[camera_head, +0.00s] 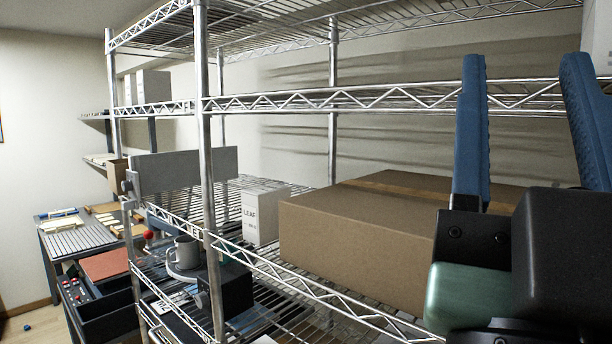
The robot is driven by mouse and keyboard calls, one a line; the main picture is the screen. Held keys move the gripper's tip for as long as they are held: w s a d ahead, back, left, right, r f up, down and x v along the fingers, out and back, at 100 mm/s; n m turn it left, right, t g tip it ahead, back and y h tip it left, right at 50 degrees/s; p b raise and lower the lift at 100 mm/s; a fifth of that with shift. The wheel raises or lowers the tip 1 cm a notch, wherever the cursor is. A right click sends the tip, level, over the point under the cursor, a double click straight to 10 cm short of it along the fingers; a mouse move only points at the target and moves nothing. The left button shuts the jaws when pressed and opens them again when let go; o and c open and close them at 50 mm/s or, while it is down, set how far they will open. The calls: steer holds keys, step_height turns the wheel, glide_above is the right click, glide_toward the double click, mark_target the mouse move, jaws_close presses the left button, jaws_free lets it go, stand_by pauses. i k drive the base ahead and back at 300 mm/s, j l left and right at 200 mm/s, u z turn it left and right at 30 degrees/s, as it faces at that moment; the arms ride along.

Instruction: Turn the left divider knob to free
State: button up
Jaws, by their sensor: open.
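A grey divider panel (185,171) stands upright on the wire shelf at the left. A small knob-like fitting (129,181) shows at its left end by the shelf post. It is too small to tell which way it is turned or which marking it points to. My gripper (525,60) is at the right, close to the camera, with its two blue fingers pointing up. It is open and nothing shows between its fingers. It is well to the right of the divider and apart from it.
A large cardboard box (355,244) lies on the shelf left of my gripper. A white box (264,214) marked LEAF stands beside it. A grey mug (183,253) stands lower left, near a black block (234,289). Metal posts (207,160) rise in front of the shelves.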

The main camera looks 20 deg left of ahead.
mark_target(126, 186)
steer(key=u, duration=1.55)
steer(key=k+j+z, duration=0.1)
steer(key=k+j, duration=0.3)
steer(key=i+j+z, duration=0.25)
steer(key=i+j, duration=1.7)
steer(key=i, duration=0.1)
